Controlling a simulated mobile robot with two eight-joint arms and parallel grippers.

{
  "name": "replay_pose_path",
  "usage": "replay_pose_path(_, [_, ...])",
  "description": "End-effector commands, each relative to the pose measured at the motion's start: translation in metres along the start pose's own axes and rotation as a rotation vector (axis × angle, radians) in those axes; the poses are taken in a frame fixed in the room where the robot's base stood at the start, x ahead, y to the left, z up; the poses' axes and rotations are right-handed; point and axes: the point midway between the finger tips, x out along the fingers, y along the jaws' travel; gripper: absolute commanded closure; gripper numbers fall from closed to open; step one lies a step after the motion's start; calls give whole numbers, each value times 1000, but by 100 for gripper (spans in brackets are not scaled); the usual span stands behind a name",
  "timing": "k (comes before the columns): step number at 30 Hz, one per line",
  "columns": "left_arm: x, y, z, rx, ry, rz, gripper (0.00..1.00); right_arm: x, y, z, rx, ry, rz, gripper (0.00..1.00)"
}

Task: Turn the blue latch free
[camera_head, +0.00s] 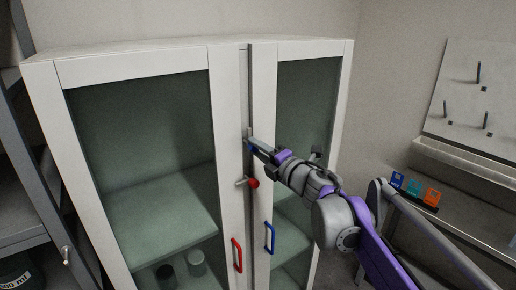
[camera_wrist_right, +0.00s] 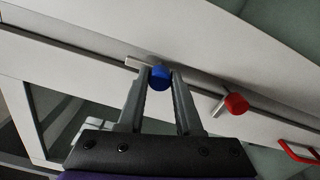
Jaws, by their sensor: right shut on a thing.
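The blue latch has a round blue knob (camera_wrist_right: 159,77) and a pale metal bar, seen in the right wrist view near the door seam. In the head view it is mostly hidden by my right gripper (camera_head: 252,144), high on the seam between the doors. My right gripper is shut on the blue latch, one finger on each side of the knob. The bar sticks out to the left past the fingers in the wrist view. A red latch (camera_head: 253,183) sits just below on the same seam, apart from the gripper. My left gripper is not in view.
The white cabinet (camera_head: 140,65) has two glass doors, both looking closed. A red handle (camera_head: 237,255) and a blue handle (camera_head: 270,238) stand low on the doors. A bench (camera_head: 465,210) with coloured items is at the right, and a grey rack (camera_head: 20,150) at the left.

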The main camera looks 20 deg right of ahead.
Motion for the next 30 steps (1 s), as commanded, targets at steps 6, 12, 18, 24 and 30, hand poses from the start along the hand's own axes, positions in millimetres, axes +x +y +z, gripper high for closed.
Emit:
replay_pose_path(6, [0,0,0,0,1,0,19,0,0,0,-12,0,0,100])
replay_pose_path(12, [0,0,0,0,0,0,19,0,0,0,-12,0,0,100])
replay_pose_path(18, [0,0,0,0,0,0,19,0,0,0,-11,0,0,39])
replay_pose_path(24, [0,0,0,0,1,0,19,0,0,0,-10,0,0,36])
replay_pose_path(30, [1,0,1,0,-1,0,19,-6,-1,0,-10,-2,-1,36])
